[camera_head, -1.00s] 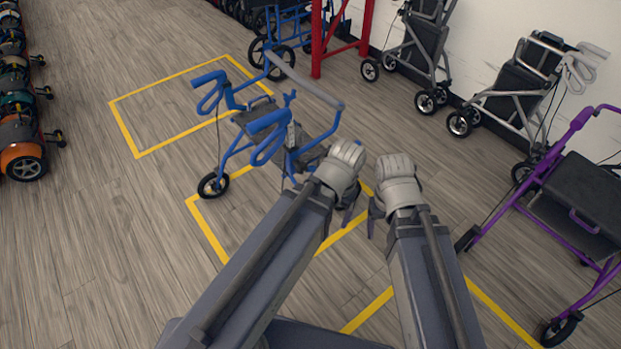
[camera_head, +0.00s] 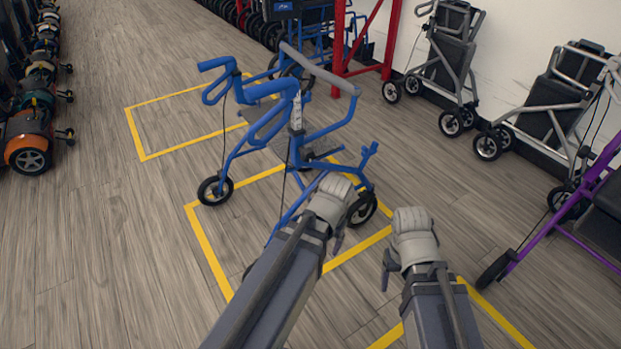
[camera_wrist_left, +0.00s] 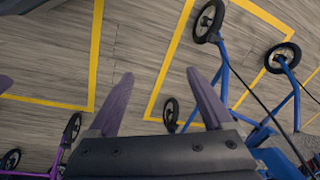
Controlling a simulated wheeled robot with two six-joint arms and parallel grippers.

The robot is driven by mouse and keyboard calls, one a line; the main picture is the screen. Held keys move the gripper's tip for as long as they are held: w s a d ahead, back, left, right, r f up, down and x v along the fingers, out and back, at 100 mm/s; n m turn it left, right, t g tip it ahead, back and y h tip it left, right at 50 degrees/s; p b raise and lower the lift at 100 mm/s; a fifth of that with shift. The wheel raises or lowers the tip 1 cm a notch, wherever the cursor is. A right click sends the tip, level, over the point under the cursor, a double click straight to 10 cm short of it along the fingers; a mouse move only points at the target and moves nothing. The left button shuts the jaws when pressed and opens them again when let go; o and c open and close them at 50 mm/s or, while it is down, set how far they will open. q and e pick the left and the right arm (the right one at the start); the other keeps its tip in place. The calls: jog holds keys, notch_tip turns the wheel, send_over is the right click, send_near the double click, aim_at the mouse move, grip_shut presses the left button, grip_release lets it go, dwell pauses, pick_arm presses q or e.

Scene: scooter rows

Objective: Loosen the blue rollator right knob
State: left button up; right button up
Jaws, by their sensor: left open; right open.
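The blue rollator (camera_head: 252,147) stands upright in the head view, with two looped blue handles at the upper left, a grey curved bar and black wheels. Its blue legs and wheels also show in the left wrist view (camera_wrist_left: 230,68). I cannot make out the right knob. My left gripper (camera_head: 338,222) overlaps the rollator's lower frame near its right wheel; contact cannot be told.
Yellow floor lines (camera_head: 210,248) run around and under the rollator. A purple rollator (camera_head: 575,212) stands at the right. Grey walkers (camera_head: 440,75) line the wall. A red post (camera_head: 340,45) stands behind. Scooters (camera_head: 30,135) stand at the left. Left-middle floor is clear.

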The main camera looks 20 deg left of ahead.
pick_arm(q)
jog(key=w+a+f+m+t+y+b, duration=0.1)
jog(key=w+a+f+m+y+b, duration=0.3)
jog(key=f+b, duration=0.45)
jog(key=m+t+y+b, duration=0.1)
jog(key=m+t+y, duration=0.8)
jog(key=m, duration=1.3)
send_near(308, 155)
jog(key=w+a+f, duration=0.1)
jog(key=w+a, duration=0.1)
jog(key=shift+w+d, duration=0.1)
jog(key=shift+w, duration=0.1)
pick_arm(e)
notch_tip(308, 155, down, 12)
jog(key=shift+a+f, duration=0.1)
